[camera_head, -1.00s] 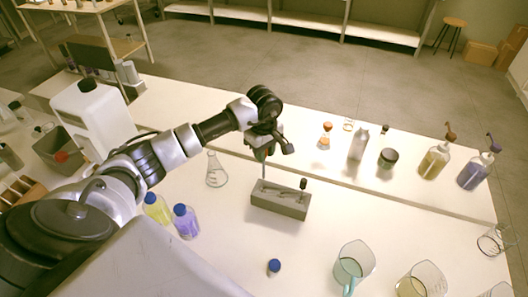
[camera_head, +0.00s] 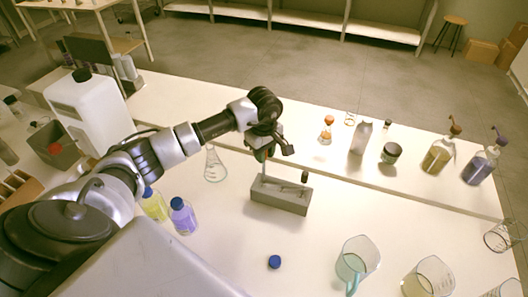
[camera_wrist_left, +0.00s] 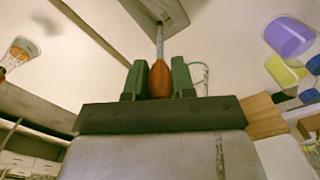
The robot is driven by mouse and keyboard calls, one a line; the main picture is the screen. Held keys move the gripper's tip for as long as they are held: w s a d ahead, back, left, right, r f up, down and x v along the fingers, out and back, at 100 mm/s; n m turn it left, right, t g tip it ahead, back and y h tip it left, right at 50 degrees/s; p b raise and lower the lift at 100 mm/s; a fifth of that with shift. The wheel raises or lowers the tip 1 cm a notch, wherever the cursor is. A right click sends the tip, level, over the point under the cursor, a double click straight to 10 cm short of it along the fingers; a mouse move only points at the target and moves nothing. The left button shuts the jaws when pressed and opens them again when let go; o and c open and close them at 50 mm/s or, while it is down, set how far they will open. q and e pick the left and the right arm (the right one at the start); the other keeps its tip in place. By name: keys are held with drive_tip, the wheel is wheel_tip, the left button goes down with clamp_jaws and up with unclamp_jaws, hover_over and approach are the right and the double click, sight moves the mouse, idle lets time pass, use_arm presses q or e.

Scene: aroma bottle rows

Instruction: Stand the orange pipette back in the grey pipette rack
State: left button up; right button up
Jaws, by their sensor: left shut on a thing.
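My left gripper (camera_head: 262,150) is shut on the orange pipette, just above the left end of the grey pipette rack (camera_head: 281,199). In the left wrist view the pipette's orange bulb (camera_wrist_left: 160,79) sits between the green fingers of the gripper (camera_wrist_left: 160,76). Its thin pale shaft points away from the gripper towards the rack (camera_wrist_left: 172,12). The shaft's far end meets the rack in the picture; I cannot tell whether it is in a hole. A dark-topped piece (camera_head: 304,177) stands at the rack's right end. My right gripper is not in view.
A conical flask (camera_head: 215,167) stands left of the rack, with yellow (camera_head: 154,207) and purple (camera_head: 183,218) bottles nearer my arm. A blue cap (camera_head: 274,262) and beakers (camera_head: 357,262) are in front. Bottles line the back right. The table right of the rack is clear.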

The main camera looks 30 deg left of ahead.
use_arm(q)
drive_tip(key=shift+f+b, duration=0.35)
drive_tip(key=shift+b, duration=0.1)
drive_tip(key=shift+f, duration=0.2)
idle(0.5)
drive_tip(key=shift+f+b, duration=0.25)
drive_tip(key=shift+b, duration=0.15)
drive_tip(key=shift+f+b, duration=0.9)
drive_tip(key=shift+f, duration=0.35)
drive_tip(key=shift+f+b, duration=0.85)
drive_tip(key=shift+b, duration=0.1)
drive_tip(key=o, duration=0.7)
drive_tip(key=shift+c, duration=0.2)
